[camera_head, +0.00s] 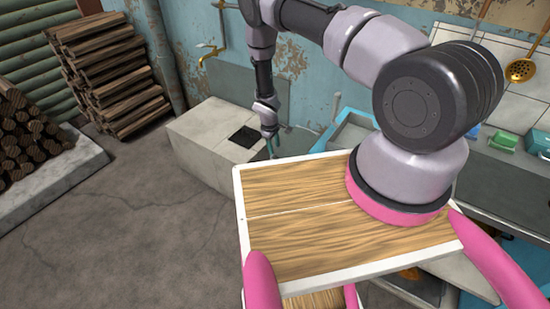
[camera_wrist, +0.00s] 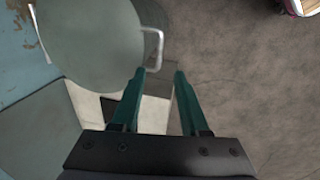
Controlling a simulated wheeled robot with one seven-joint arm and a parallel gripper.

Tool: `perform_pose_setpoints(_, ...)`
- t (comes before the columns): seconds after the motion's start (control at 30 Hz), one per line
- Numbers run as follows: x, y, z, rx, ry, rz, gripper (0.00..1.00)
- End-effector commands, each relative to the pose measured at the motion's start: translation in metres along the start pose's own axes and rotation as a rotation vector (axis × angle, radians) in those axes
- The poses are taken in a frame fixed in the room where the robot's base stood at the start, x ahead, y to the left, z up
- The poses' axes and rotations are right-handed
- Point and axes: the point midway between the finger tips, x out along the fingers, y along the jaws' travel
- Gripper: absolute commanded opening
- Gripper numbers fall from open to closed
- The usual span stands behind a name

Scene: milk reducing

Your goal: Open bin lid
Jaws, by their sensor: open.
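In the wrist view, a round grey-green lid (camera_wrist: 88,42), which looks like the bin lid, fills the upper left. A pale bent handle (camera_wrist: 158,48) sticks out from its right edge. My gripper (camera_wrist: 160,72) has two teal fingers, spread apart with nothing held between them. The handle shows just above the fingertips in the picture; I cannot tell the depth gap, and no contact is clear. In the head view, my gripper (camera_head: 271,143) points down beside a pale block, small and partly hidden. I cannot make out the bin clearly there.
The pale block (camera_head: 205,135) with a dark square patch (camera_head: 245,137) stands against the blue wall. A brass tap (camera_head: 212,52) is above it. A blue-rimmed basin (camera_head: 345,130) is to the right. Firewood (camera_head: 105,70) is stacked at left. Open concrete floor (camera_head: 150,220) lies in front.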

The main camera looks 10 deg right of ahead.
Motion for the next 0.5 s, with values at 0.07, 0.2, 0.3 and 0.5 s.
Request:
perform_pose_setpoints(0.07,0.013,0.0,0.001,0.001,-0.002,-0.001,0.45)
perform_pose_setpoints(0.2,0.04,0.0,0.002,0.003,-0.002,-0.001,0.45)
perform_pose_setpoints(0.3,0.058,0.0,0.001,0.002,0.0,-0.001,0.45)
perform_pose_setpoints(0.5,0.087,0.0,0.0,0.003,0.0,-0.001,0.45)
